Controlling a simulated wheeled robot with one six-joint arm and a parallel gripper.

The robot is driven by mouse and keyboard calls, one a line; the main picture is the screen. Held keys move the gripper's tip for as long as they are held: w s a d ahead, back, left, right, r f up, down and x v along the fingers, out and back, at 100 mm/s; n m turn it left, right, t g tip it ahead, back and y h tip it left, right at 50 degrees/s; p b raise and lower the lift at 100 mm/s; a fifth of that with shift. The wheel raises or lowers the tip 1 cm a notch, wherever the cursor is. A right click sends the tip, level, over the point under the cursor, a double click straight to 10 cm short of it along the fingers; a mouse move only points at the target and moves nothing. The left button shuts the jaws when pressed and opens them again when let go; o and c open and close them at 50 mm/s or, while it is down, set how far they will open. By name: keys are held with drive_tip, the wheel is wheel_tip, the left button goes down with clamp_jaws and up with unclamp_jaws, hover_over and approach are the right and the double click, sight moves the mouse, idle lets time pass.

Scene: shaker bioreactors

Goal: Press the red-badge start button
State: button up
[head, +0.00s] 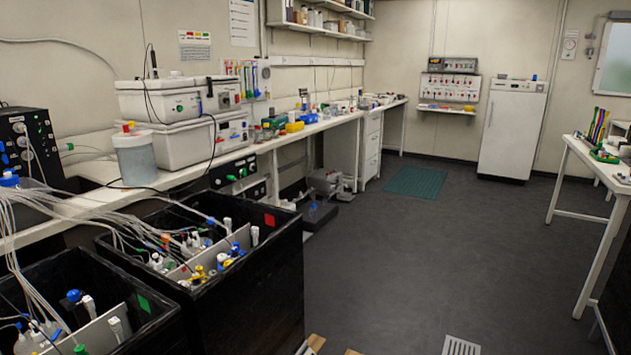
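A red square badge (269,219) is on the inner far wall of the larger black open-topped box (262,290) at the lower left in the head view. Bottles with blue, yellow and white caps and many clear tubes fill this box. A second black box (150,335) in front of it at the lower left has a green square badge (144,303). I cannot make out a start button by the red badge. My gripper is not in view.
A long white bench (330,124) with stacked white instruments (185,135) runs along the left wall. Tubes (45,215) drape over the boxes. A white table (585,160) stands at right, a white fridge (513,130) at the back.

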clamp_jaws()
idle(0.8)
